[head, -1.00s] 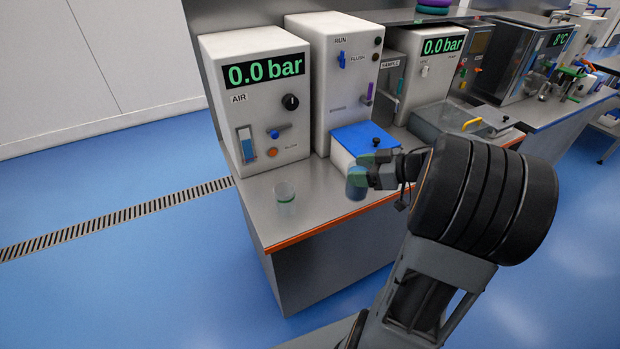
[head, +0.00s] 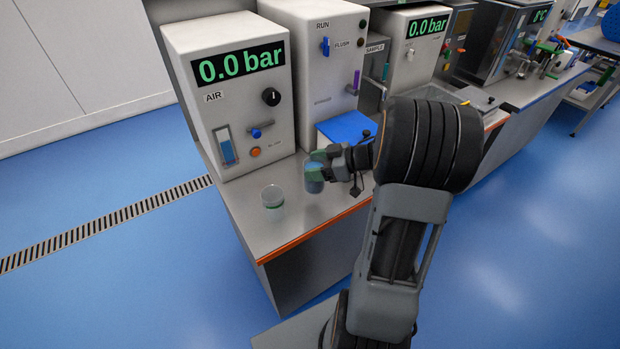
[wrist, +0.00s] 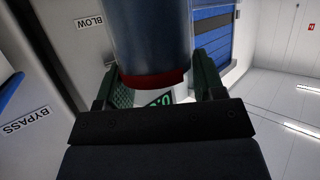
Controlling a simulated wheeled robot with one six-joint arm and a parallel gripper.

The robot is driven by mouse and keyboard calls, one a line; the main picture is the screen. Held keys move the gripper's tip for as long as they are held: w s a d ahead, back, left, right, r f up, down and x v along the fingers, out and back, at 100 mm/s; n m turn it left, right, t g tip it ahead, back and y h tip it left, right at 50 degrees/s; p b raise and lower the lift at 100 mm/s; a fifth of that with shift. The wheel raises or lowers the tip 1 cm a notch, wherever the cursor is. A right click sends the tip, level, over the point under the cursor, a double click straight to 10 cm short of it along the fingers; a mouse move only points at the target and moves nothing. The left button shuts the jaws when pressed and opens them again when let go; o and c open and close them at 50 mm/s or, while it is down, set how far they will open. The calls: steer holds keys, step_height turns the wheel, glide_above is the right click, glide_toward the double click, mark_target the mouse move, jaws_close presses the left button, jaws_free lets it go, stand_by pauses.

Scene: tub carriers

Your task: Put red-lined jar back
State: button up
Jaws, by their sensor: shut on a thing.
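My gripper (head: 318,168) is shut on a bluish, see-through jar (head: 313,178) and holds it by its sides above the front of the steel bench. In the wrist view the jar (wrist: 150,38) fills the space between the green finger pads and shows a red band (wrist: 155,79) at its near end. The fingers hide part of the jar in the head view. A second clear jar (head: 272,198) with a greenish base stands upright on the bench, to the left of the held jar and apart from it.
The white AIR unit (head: 232,130) and the RUN/FLUSH unit (head: 318,60) stand at the back of the bench. A white box with a blue lid (head: 345,127) is just behind my gripper. The bench (head: 285,238) has an orange front edge and bare steel around the clear jar.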

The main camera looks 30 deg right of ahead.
steer(key=shift+w+a+f, duration=0.25)
steer(key=shift+w+f, duration=0.15)
steer(key=shift+f, duration=0.15)
steer(key=shift+w+a+f, duration=0.25)
steer(key=shift+w+f, duration=0.1)
steer(key=shift+f, duration=0.2)
steer(key=shift+w+f+b, duration=0.1)
steer(key=shift+f+b, duration=0.35)
steer(key=shift+f, duration=1.1)
steer(key=shift+f, duration=0.2)
steer(key=o, duration=1)
steer(key=shift+o, duration=0.2)
steer(key=shift+r, duration=0.2)
steer(key=p+v, duration=0.1)
steer(key=v, duration=1.1)
steer(key=shift+r, duration=0.1)
